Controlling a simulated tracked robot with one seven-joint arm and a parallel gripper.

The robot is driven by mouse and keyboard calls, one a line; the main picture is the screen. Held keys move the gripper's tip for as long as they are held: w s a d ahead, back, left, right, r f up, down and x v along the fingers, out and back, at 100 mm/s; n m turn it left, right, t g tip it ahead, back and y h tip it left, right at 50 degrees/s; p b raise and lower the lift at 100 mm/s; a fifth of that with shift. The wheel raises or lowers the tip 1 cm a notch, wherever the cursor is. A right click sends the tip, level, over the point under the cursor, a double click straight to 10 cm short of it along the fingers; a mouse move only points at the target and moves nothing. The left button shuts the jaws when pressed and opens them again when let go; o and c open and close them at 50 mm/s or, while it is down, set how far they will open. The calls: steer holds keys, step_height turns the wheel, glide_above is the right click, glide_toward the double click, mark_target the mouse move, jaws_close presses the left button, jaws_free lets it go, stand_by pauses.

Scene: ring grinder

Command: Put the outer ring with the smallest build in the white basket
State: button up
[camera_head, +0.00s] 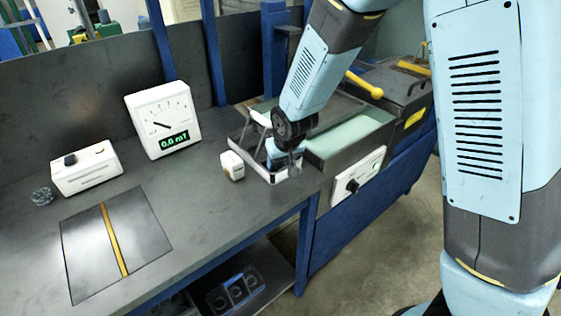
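The white basket (264,176) stands near the right end of the dark bench, partly hidden by my arm. My gripper (284,165) points down over or inside it. Its fingers are small and dark here, so I cannot tell whether they are open or hold anything. No ring is clearly visible in the basket. Several round, ring-like shapes show in a dark tray (219,301) on the shelf under the bench. I cannot compare their sizes. A small dark round item (42,196) lies at the bench's left; I cannot tell if it is a ring.
A small white block (232,166) stands just left of the basket. A gauge reading 0.0 mT (160,120), a white box (86,168) and a dark plate with a yellow stripe (140,229) are farther left. A green-topped machine (350,135) adjoins the right. The middle bench is clear.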

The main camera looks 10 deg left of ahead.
steer(key=shift+s+d, duration=0.1)
steer(key=shift+s, duration=0.05)
steer(key=v, duration=1.2)
steer(key=shift+r, duration=0.15)
steer(key=s+d+r+m, duration=0.1)
steer(key=d+r+m, duration=0.1)
steer(key=d+r, duration=0.6)
steer(key=s+d+r+m, duration=0.1)
steer(key=d+r+m, duration=0.15)
steer(key=d, duration=0.95)
steer(key=s+d+r+m+t+h, duration=0.1)
steer(key=s+d+r, duration=0.2)
steer(key=s+d, duration=0.3)
steer(key=s+d+r+m+h, duration=0.1)
steer(key=s+d+r, duration=0.1)
steer(key=s+d, duration=0.4)
steer(key=shift+d+r+t+h, duration=0.15)
steer(key=shift+r+t+h, duration=0.15)
steer(key=shift+r+t, duration=0.1)
